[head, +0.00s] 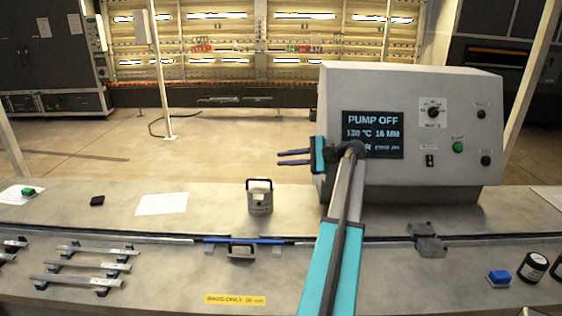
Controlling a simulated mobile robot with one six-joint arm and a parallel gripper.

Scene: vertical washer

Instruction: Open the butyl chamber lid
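A small grey canister (260,203) with a black upright handle (259,184) stands on the bench, left of my arm. It may be the butyl chamber; no label on it can be read, and I cannot make out a lid seam. My gripper (279,158) is in the air above and slightly right of the canister, in front of the control box. Its two dark fingers point left with a narrow gap between them. Nothing is between them, and they are apart from the canister handle.
A grey control box (413,170) reads "PUMP OFF". A grey block with a handle (241,251) sits at the bench's rail, near a blue bar (245,240). Profile pieces (77,281) lie at left. Dark jars (533,267) and a blue-topped block (499,278) are at right.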

